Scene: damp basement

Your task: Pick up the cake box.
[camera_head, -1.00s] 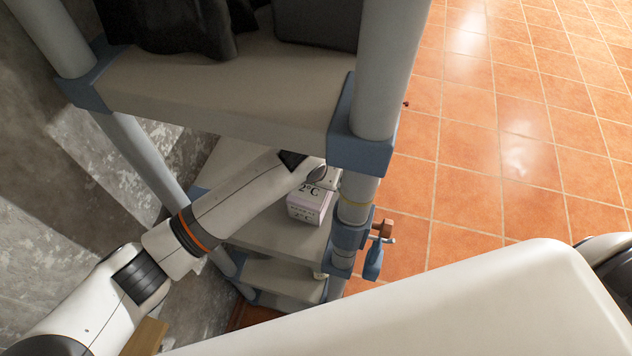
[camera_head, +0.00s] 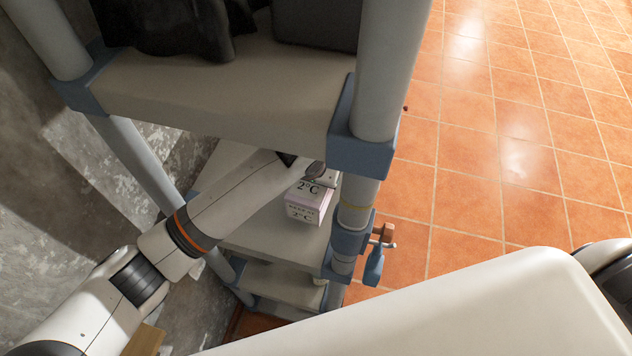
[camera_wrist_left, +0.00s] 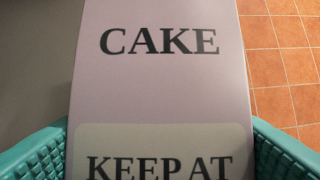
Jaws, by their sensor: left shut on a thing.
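The cake box (camera_head: 303,213) is a pale pink-white box with dark lettering, in the lower bay of the shelf unit in the head view. In the left wrist view the box (camera_wrist_left: 158,75) fills the middle, showing "CAKE" and "KEEP AT". My left gripper (camera_wrist_left: 160,122) has a teal padded finger against each side of it and is shut on it. In the head view my left gripper (camera_head: 321,180) is at the box's top, mostly hidden by its own wrist. I cannot tell whether the box's base touches the shelf. My right gripper is not in view.
The upper shelf (camera_head: 215,95), holding dark items (camera_head: 180,25), overhangs the arm. A grey post (camera_head: 357,195) with a blue clamp (camera_head: 373,262) stands just right of the box. A concrete wall (camera_head: 45,185) is at left; tiled floor (camera_head: 510,150) lies open at right.

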